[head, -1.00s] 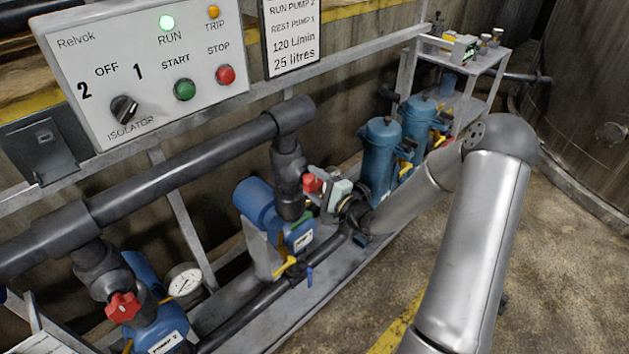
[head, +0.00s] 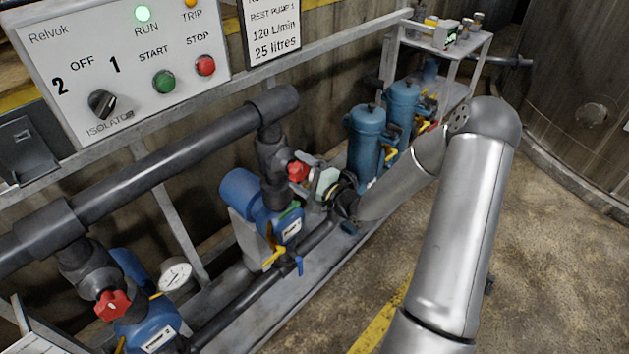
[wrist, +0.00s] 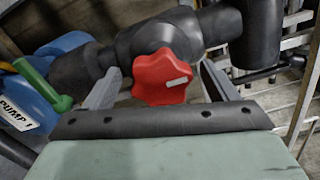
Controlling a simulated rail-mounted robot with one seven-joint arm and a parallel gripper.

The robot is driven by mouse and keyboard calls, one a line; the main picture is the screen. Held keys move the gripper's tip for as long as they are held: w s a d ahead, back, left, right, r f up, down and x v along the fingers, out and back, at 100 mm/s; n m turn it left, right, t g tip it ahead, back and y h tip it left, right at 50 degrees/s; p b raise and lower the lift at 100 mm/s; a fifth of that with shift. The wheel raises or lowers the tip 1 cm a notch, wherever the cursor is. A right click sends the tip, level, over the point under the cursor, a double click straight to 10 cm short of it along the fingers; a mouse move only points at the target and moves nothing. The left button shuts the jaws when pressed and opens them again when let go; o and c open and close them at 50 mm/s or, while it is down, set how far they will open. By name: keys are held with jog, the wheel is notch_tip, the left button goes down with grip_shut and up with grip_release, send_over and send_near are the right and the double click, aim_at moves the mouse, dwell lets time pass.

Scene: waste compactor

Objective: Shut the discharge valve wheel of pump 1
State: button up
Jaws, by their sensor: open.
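The red lobed valve wheel of pump 1 (head: 298,172) sits on the dark vertical pipe above a blue pump (head: 240,190). In the wrist view the same wheel (wrist: 163,78) faces me, with a pale bar mark on its right half pointing nearly sideways. A label reading PUMP 1 (wrist: 17,114) shows at the left. My gripper (head: 316,181) is just right of the wheel in the head view. In the wrist view its two fingers (wrist: 160,70) are open, one on each side of the wheel, with gaps showing. Whether the fingertips reach past the rim is unclear.
A second red wheel (head: 112,305) is on the nearer pump at lower left. A green handle (wrist: 35,78) is left of the fingers. A dark pipe (head: 180,165) runs above. The panel (head: 120,70) has its green RUN lamp lit. Floor at right is clear.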

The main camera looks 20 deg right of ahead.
jog(key=b+v, duration=0.2)
jog(key=v, duration=1.5)
jog(key=shift+f, duration=0.1)
